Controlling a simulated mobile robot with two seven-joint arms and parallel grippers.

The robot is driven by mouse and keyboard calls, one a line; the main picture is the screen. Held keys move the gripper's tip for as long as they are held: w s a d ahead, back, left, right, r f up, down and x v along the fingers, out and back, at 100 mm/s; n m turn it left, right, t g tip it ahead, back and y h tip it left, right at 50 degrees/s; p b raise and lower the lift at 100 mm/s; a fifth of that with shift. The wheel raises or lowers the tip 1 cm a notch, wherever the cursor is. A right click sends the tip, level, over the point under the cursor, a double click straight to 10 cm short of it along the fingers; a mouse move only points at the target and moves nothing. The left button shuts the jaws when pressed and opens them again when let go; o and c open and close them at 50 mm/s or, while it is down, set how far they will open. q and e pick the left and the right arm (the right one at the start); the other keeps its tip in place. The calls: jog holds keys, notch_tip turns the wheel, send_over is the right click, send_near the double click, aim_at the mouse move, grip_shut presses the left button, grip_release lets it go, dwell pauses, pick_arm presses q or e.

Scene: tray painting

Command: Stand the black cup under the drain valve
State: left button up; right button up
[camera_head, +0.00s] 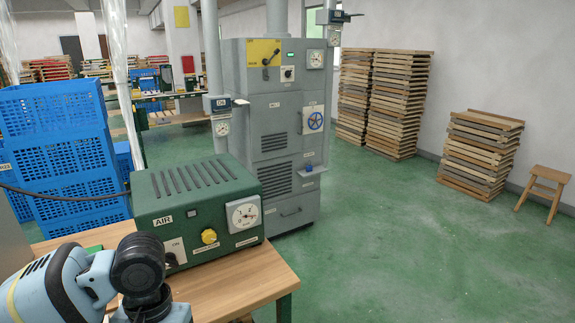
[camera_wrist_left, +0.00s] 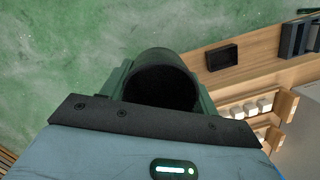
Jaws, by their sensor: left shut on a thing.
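The black cup (camera_wrist_left: 162,84) is in the left wrist view, its round dark mouth facing the camera. My left gripper (camera_wrist_left: 160,98) is shut on it, with a finger on each side, and the floor shows behind. In the head view my left arm shows at the bottom left, but its gripper and the cup are out of frame. A small blue fitting (camera_head: 308,167) low on the front of the grey cabinet (camera_head: 276,120) looks like the drain valve; it is too small to be sure. My right gripper is in neither view.
A wooden table (camera_head: 235,287) carries the green AIR box (camera_head: 197,207) between my arm and the cabinet. Blue crates (camera_head: 60,140) stand at the left. Stacked wooden frames (camera_head: 482,150) and a stool (camera_head: 545,190) are at the right. The green floor right of the cabinet is clear.

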pick_arm(q)
jog(key=s+f, duration=0.4)
jog(key=f, duration=1)
jog(key=shift+f, duration=0.4)
